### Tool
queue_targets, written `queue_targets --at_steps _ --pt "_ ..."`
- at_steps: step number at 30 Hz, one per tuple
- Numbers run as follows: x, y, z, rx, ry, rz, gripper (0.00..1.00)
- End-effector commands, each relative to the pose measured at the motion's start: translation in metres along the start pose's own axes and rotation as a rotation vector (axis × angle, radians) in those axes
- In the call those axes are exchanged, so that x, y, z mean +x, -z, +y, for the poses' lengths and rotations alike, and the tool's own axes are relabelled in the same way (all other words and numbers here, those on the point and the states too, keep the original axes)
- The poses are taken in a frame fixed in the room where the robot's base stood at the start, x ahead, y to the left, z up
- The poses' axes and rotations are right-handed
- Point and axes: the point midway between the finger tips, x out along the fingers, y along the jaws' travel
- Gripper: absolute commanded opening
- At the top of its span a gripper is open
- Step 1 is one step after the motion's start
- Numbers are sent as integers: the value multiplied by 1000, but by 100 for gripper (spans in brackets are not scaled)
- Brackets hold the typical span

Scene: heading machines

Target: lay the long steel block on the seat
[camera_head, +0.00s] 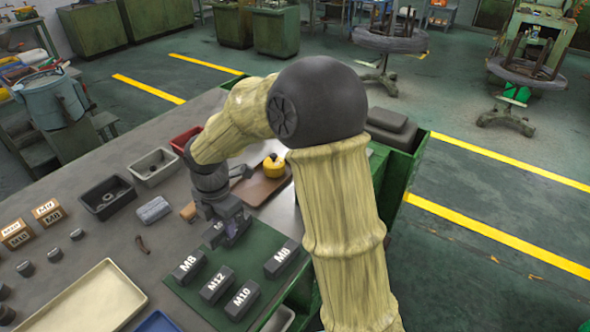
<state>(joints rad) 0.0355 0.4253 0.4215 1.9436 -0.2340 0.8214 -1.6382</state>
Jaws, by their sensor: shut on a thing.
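My gripper (232,232) points down over the back part of a dark green mat (190,295) on the bench. It is shut on a grey block (213,232), which is mostly hidden by the fingers; I cannot tell its full length or whether it touches the mat. I cannot pick out the seat with certainty.
A red bin (185,138), grey bin (153,166), dark tray (106,197) and cream tray (90,302) stand left. My arm crosses the bench's right side.

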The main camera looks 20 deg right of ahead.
Motion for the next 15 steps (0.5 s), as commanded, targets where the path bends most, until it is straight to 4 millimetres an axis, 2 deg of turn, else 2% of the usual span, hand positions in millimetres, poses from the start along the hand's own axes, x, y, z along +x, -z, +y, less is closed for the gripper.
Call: queue_targets --at_steps 5,8,15 --pt "-39 -44 -12 94 -3 -10 0" --pt "-69 -79 -26 172 -2 -13 0" --pt "-143 -158 -79 367 0 -13 0"
